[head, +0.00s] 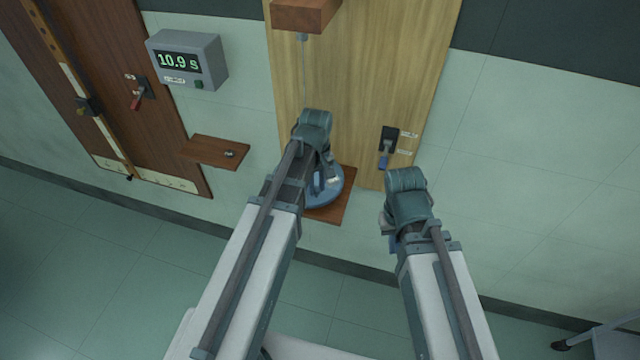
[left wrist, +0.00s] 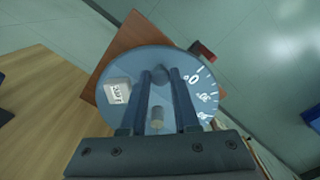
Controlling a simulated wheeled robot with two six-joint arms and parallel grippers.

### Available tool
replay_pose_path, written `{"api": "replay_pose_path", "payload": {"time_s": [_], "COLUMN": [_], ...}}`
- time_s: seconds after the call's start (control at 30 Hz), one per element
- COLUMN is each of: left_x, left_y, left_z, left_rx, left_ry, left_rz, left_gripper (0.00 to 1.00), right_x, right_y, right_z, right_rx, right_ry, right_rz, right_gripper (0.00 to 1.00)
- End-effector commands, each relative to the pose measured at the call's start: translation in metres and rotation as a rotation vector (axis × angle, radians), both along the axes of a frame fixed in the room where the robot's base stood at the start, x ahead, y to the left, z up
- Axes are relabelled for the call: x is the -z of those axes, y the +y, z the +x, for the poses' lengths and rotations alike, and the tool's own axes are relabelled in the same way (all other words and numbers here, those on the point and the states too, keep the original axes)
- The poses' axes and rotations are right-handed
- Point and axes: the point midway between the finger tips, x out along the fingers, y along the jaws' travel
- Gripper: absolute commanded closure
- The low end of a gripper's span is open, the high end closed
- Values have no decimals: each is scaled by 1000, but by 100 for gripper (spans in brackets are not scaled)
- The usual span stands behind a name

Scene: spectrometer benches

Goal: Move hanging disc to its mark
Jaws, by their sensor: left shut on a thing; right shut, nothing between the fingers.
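The hanging disc (head: 334,192) is blue-grey and sits at the low end of a thin wire (head: 305,75), over a small wooden shelf (head: 333,215). In the left wrist view the disc (left wrist: 122,62) shows white scale marks and figures along its right rim, a pale labelled block and pegs. My left gripper (left wrist: 160,73) is shut on a dark knob near the middle of the disc. My left wrist hides part of the disc and wire in the head view. My right gripper (head: 386,222) is shut and empty, right of the disc; its fingers are mostly hidden.
A wooden bracket (head: 303,14) carries the wire on a pale board (head: 370,70). A black switch with a blue lever (head: 384,160) is close above my right wrist. A timer (head: 187,60) reads 10.9 s. Left are a side shelf (head: 215,151) and a dark board (head: 110,100).

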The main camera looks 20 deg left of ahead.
Motion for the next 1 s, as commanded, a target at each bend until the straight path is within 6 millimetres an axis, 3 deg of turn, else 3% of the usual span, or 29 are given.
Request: {"api": "replay_pose_path", "payload": {"time_s": [0.27, 0.3, 0.47, 0.77, 1.0], "left_x": [0, 0, 0, 0, -12], "left_y": [1, 1, 1, 0, 0], "left_z": [-1, -1, 0, 0, 0], "left_rx": [7, 7, 7, 6, 6], "left_ry": [1, 1, 0, 0, 0], "left_rz": [1, 1, 0, 0, 0], "left_gripper": [100, 67, 41, 41, 41], "right_x": [0, 0, 0, -1, -12], "right_y": [0, 0, 0, 0, 0], "right_z": [0, 0, 0, 0, 0], "right_rx": [0, 0, 0, 0, 0], "right_ry": [0, 0, 0, 0, 0], "right_rz": [0, 0, 0, 0, 0], "right_gripper": [100, 100, 100, 100, 100]}}
